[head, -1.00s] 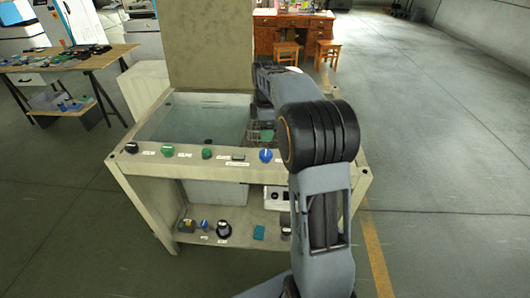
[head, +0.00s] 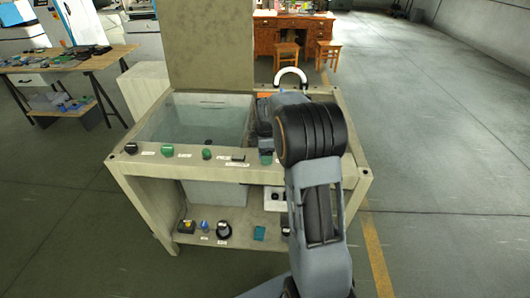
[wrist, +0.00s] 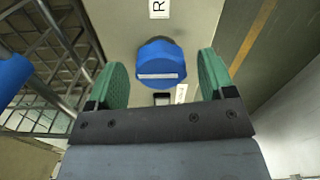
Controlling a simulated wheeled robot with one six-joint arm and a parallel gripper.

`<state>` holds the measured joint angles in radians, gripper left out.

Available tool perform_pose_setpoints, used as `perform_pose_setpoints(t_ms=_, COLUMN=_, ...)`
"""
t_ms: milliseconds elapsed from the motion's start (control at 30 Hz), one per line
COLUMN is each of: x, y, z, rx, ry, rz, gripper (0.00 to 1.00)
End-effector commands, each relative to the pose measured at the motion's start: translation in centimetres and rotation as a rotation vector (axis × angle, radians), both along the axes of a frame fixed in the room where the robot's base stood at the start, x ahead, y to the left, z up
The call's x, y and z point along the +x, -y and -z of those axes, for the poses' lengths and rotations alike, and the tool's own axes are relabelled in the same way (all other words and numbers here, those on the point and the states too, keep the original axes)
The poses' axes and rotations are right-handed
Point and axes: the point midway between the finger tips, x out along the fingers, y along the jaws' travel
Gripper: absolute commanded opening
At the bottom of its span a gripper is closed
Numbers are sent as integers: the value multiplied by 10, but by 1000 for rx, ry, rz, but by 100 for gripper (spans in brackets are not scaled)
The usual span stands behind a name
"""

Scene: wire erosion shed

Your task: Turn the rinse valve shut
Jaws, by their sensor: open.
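A blue knob (wrist: 160,54) with a white pointer stripe lying nearly level shows in the wrist view. My gripper (wrist: 162,72) is open, with one green finger pad on each side of the knob and a gap at both sides. In the head view my arm hides the knob, and only a bit of a green pad (head: 265,158) shows at the front rim.
Several other knobs, including a dark one (head: 130,149) and a green one (head: 168,150), line the front rim left of my gripper. A clear basin (head: 195,120) lies behind them. In the wrist view a wire rack (wrist: 50,50) and another blue thing (wrist: 12,76) are at left.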

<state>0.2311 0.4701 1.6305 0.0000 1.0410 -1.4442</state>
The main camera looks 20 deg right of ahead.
Motion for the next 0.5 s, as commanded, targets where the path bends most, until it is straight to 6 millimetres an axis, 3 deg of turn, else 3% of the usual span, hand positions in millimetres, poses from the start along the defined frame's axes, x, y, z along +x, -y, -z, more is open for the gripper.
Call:
perform_pose_setpoints(t_ms=67, x=0, y=0, z=0, rx=0, ry=0, rz=0, gripper=76)
perform_pose_setpoints(t_ms=500, x=0, y=0, z=-1, rx=0, ry=1, rz=0, gripper=35)
